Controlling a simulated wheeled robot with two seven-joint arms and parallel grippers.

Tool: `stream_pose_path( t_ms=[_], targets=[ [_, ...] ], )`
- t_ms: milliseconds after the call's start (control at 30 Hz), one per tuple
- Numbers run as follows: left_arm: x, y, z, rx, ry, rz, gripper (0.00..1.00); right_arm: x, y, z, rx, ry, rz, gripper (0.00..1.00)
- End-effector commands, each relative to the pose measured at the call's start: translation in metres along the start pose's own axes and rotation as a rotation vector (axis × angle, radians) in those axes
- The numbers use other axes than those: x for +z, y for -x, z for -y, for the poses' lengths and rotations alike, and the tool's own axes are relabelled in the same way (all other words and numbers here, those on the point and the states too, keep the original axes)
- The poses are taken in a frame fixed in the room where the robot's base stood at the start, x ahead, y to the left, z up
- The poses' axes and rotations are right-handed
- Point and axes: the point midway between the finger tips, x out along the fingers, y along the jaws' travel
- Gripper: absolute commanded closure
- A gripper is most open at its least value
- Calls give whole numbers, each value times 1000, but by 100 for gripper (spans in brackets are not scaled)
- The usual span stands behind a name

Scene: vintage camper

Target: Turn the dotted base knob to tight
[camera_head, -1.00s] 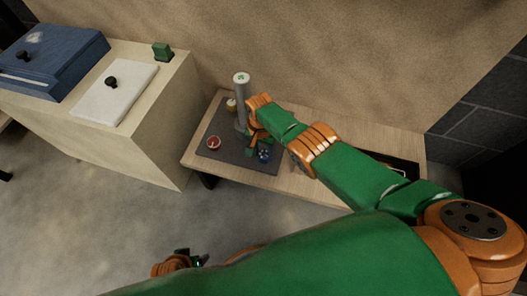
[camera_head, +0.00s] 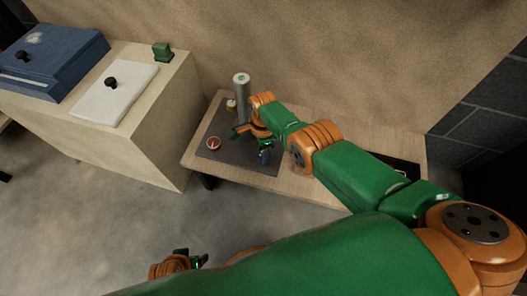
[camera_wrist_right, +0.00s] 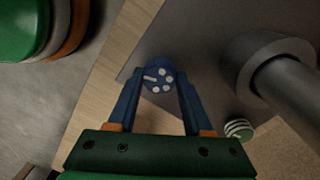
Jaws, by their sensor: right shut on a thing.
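The dotted base knob (camera_wrist_right: 160,78) is blue with white dots and one white bar mark. In the right wrist view it sits between the two blue fingertips of my right gripper (camera_wrist_right: 159,88), which is shut on it. In the head view my right gripper (camera_head: 263,152) is at the front right of the dark mat, and the knob is mostly hidden behind it. My left gripper (camera_head: 190,259) is low in the head view, away from the table; its jaws are too small to read.
A grey post (camera_head: 241,95) with a green-marked top stands on the dark mat (camera_head: 212,127). A green-and-white striped knob (camera_wrist_right: 238,130) is near the post. A cabinet (camera_head: 150,120) stands left.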

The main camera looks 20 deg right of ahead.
Motion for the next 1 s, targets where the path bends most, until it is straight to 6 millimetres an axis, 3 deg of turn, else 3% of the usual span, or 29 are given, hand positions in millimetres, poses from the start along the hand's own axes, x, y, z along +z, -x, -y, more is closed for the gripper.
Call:
stream_pose_path(
  t_ms=[400, 900, 933, 1000],
  targets=[
    [-3, -2, 1, -3, -1, -3, 19, -2, 1, 1, -3, -146, 2, 100],
    [2, -2, 0, 0, -1, 5, 19, -3, 1, 1, -3, -160, 2, 100],
    [3, -2, 0, 0, -1, 6, 19, -3, 1, 1, -3, -160, 2, 44],
    [4, -2, 0, 0, -1, 8, 19, -2, 1, 1, -3, -160, 3, 26]
  ],
)
